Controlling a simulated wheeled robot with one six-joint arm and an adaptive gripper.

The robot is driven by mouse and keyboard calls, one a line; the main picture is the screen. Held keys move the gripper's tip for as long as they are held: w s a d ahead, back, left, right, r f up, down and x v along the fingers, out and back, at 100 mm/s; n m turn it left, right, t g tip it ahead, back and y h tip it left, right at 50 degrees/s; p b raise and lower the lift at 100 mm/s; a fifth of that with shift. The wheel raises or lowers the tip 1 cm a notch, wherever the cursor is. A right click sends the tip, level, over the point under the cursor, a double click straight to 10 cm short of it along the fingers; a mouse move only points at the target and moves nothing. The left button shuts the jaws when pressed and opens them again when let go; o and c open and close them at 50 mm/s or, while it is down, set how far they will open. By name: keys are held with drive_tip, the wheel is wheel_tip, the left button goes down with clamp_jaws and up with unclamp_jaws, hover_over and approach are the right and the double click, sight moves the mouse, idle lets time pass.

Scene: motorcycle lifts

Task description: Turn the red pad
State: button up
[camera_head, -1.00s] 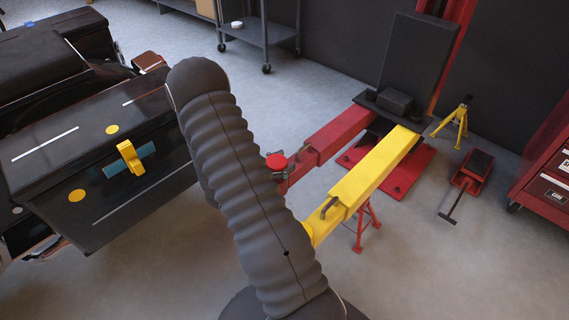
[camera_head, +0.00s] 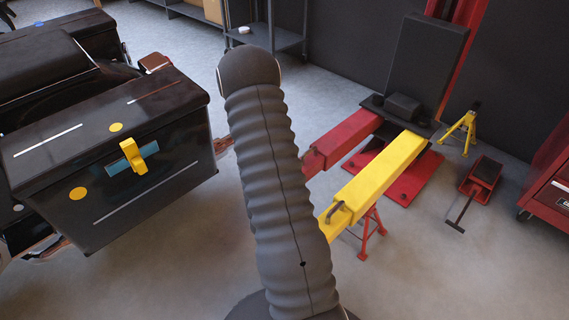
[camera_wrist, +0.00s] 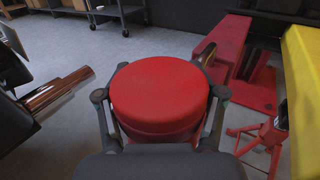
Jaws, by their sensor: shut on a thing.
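The red pad (camera_wrist: 160,92), a thick round disc, fills the middle of the wrist view. My gripper (camera_wrist: 160,97) is shut on it, with one finger on its left side and one on its right. In the head view my dark ribbed arm hides the pad and my gripper. The red lift arm (camera_head: 345,140) runs down-left from the lift post and its near end goes behind my arm. It also shows behind the pad in the wrist view (camera_wrist: 228,40).
A yellow lift arm (camera_head: 380,172) lies right of the red one, with a red stand (camera_head: 368,235) under it. A black case with a yellow latch (camera_head: 110,165) is at the left. A red floor jack (camera_head: 482,178) and a red cabinet (camera_head: 553,190) are at the right.

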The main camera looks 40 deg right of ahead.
drive_tip(key=shift+f+n+t+y, duration=0.25)
drive_tip(key=shift+n+t+y, duration=0.05)
drive_tip(key=shift+n+y, duration=0.1)
drive_tip(key=o, duration=0.9)
drive_tip(key=shift+o, duration=0.5)
drive_tip(key=shift+r, duration=0.1)
